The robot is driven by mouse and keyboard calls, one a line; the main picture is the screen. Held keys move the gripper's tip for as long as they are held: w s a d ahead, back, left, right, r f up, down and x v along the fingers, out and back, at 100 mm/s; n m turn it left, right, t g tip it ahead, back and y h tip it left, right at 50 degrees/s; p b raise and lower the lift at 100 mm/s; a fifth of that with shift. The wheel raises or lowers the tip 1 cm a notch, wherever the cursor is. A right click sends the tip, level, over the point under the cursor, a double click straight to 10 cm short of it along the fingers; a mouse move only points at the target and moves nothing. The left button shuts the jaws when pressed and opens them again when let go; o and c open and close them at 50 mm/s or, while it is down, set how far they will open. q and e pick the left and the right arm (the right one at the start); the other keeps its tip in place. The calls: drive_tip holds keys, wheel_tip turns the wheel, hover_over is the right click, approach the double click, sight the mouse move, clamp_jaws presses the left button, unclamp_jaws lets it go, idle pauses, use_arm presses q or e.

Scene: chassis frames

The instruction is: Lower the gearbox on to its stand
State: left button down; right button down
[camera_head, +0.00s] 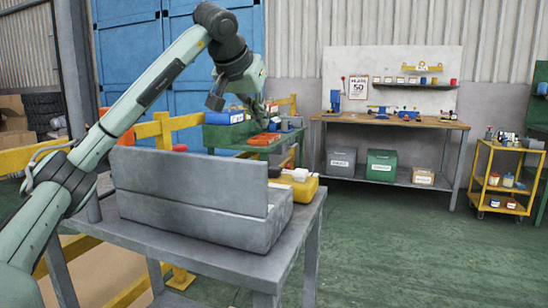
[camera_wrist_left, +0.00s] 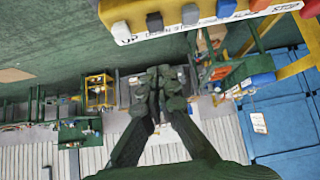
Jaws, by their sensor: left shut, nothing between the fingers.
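My left gripper (camera_head: 262,116) hangs beyond the grey box in the head view. In the left wrist view its two dark fingers (camera_wrist_left: 166,82) meet at their tips, with nothing between them. A yellow control box (camera_head: 301,187) is partly hidden behind the grey box. My right gripper is not in view.
Yellow railings (camera_head: 180,124) and a green bench (camera_head: 217,134) are behind. A workbench (camera_head: 400,121) and yellow trolley (camera_head: 508,147) are farther right. The green floor (camera_head: 400,240) there is clear.

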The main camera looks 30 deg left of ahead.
use_arm(q)
drive_tip(key=shift+s, duration=0.1)
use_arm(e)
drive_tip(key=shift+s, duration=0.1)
use_arm(q)
hover_over(274, 170)
wheel_tip(274, 170, down, 7)
drive_tip(key=shift+s+a+f, duration=0.1)
drive_tip(key=shift+s+a, duration=0.05)
wheel_tip(274, 170, down, 3)
drive_tip(key=shift+r, duration=0.2)
drive_tip(key=shift+f, duration=0.65)
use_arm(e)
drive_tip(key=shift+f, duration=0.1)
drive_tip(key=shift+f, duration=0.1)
